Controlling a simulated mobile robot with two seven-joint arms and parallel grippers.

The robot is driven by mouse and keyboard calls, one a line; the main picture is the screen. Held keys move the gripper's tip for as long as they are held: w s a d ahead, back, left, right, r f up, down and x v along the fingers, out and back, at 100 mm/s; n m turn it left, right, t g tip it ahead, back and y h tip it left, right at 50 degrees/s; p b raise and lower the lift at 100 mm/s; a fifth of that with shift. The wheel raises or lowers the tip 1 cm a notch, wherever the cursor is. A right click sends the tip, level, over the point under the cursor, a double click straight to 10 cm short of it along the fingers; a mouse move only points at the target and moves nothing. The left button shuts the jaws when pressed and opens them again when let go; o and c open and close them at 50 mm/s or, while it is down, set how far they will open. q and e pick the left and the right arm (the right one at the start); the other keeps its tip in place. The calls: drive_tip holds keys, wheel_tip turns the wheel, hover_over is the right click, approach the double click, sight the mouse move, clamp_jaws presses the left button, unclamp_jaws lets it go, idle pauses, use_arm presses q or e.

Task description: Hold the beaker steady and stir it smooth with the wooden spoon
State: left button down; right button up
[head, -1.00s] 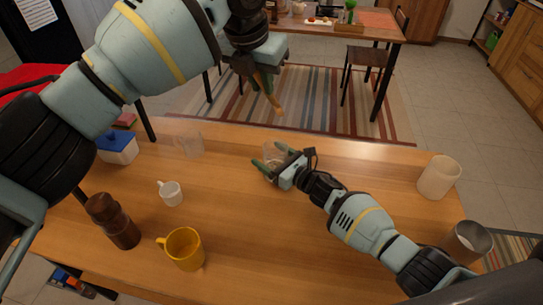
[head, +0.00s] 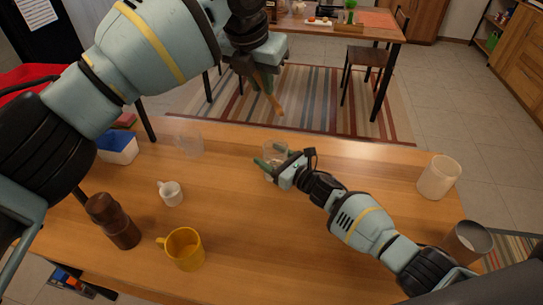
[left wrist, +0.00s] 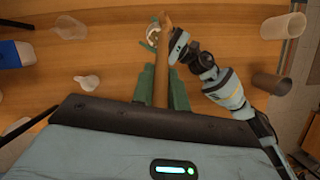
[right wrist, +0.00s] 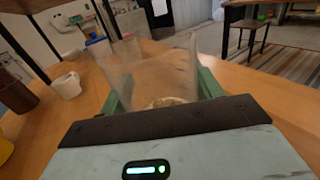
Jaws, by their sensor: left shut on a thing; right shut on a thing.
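My left gripper (head: 262,80) is shut on the wooden spoon (head: 274,101), high above the table's far edge. In the left wrist view the spoon (left wrist: 160,75) extends from between the fingers toward the beaker (left wrist: 153,34). My right gripper (head: 269,157) is shut on the clear beaker (head: 277,150), which stands near the table's far edge. The right wrist view shows the beaker (right wrist: 160,75) upright between the fingers, with pale contents at the bottom. The spoon appears outside and above the beaker; its far end is hard to make out.
On the wooden table (head: 300,240) stand another clear vessel (head: 189,143), a white cup (head: 170,193), a yellow mug (head: 184,249), a brown mill (head: 115,222) and a blue-white box (head: 118,147). A cream cup (head: 438,177) and grey metal cup (head: 467,242) are right. The front middle is clear.

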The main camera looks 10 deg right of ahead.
drive_tip(key=o, duration=1.2)
drive_tip(key=shift+c, duration=0.2)
drive_tip(key=shift+s+d, duration=0.1)
drive_tip(key=v, duration=1.1)
drive_tip(key=shift+s+d, duration=0.2)
drive_tip(key=shift+s, duration=0.15)
